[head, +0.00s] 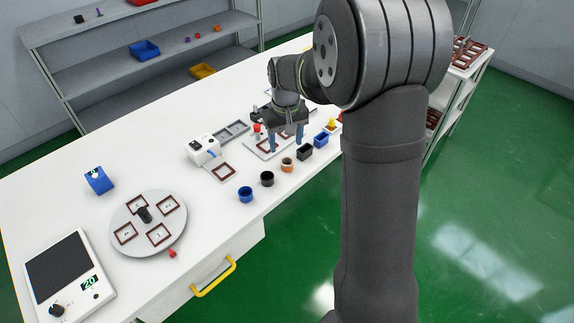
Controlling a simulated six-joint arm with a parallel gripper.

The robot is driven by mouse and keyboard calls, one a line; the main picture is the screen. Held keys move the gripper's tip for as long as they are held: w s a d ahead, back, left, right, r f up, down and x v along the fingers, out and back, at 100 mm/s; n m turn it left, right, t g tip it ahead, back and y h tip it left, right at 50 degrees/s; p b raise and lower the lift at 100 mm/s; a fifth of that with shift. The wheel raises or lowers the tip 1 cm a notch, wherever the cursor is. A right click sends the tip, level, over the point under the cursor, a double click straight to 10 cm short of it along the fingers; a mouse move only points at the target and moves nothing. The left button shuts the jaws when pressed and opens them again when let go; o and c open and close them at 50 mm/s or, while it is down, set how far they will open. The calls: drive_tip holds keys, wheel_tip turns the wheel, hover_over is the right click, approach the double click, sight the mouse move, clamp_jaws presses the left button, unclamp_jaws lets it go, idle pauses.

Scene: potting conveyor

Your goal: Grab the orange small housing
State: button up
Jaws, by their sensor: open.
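The orange small housing (287,166) is a short round cup with a dark inside. It stands upright on the white table near its front edge, in a row of housings. My gripper (286,145) points down behind and above it in the head view, with its two blue fingers apart and nothing seen between them. The gripper looks clear of the housing, but the exact height gap cannot be told.
A black round cup (267,179) and a blue round cup (245,195) stand left of it. A black box (305,153) and a blue box (321,140) stand right. A white device (203,150) and a round turntable (120,216) are further left.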

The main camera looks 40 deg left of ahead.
sight(287, 159)
drive_tip(key=f, duration=0.8)
drive_tip(key=shift+w+a+f, duration=0.1)
drive_tip(key=shift+w+f, duration=0.1)
drive_tip(key=shift+w, duration=0.1)
drive_tip(key=c, duration=1)
